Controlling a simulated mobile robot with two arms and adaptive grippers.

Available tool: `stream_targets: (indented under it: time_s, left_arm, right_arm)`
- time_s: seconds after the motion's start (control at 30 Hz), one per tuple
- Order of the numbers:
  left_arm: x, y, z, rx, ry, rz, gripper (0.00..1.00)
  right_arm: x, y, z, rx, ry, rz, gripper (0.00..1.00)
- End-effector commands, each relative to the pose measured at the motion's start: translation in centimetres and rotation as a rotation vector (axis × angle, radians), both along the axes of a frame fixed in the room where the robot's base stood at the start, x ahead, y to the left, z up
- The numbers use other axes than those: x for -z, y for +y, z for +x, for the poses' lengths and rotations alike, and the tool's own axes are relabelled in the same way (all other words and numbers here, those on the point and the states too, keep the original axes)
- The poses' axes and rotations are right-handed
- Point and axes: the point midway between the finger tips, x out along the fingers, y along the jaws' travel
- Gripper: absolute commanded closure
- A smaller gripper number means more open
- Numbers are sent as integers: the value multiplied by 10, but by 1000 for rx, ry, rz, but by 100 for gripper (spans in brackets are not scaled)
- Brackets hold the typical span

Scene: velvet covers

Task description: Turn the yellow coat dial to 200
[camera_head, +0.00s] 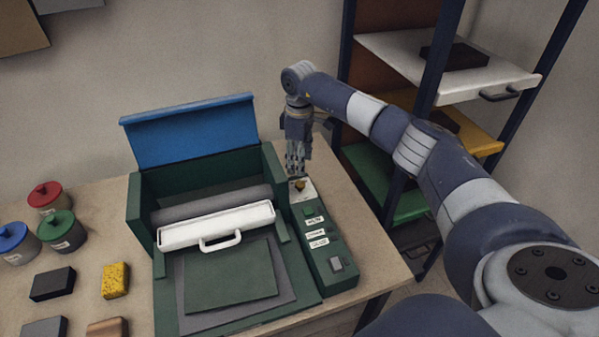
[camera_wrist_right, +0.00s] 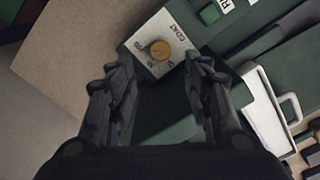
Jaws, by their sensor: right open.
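The yellow coat dial (camera_head: 299,185) sits on a white plate at the back end of the green machine's right-hand panel. In the right wrist view the dial (camera_wrist_right: 159,49) is a round yellow knob on the white plate (camera_wrist_right: 144,32), which is lettered COAT. Its scale figures are too small to read surely. My right gripper (camera_head: 297,170) points down just above and behind the dial. In the right wrist view its fingers (camera_wrist_right: 160,75) are apart, with the dial beyond the gap and nothing between them. My left gripper is not in view.
The green machine (camera_head: 135,215) has a raised blue lid (camera_head: 190,132) and a white handled bar (camera_head: 215,227). Labelled buttons and a grey switch (camera_head: 336,264) line the panel. Jars, blocks and a yellow sponge (camera_head: 115,281) stand left. A shelf rack (camera_head: 437,60) stands right.

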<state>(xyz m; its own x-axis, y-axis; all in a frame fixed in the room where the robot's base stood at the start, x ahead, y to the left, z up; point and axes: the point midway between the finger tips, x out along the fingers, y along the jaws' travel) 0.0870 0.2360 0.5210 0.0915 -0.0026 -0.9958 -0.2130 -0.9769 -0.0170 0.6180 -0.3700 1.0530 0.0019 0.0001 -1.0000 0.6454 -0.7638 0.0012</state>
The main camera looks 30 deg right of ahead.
Motion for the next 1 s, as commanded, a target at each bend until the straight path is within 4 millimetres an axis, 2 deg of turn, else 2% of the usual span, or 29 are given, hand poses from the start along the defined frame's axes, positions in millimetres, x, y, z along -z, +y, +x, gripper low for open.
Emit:
stream_targets:
  time_s: [0.1, 0.3, 1.0]
  left_arm:
    - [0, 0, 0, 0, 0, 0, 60]
    - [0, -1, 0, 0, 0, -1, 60]
    - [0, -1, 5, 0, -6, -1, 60]
  right_arm:
    - [-19, 0, 1, 0, -2, -1, 54]
    - [-33, 0, 0, 0, 0, -1, 54]
    - [-34, 0, 0, 0, 1, -1, 54]
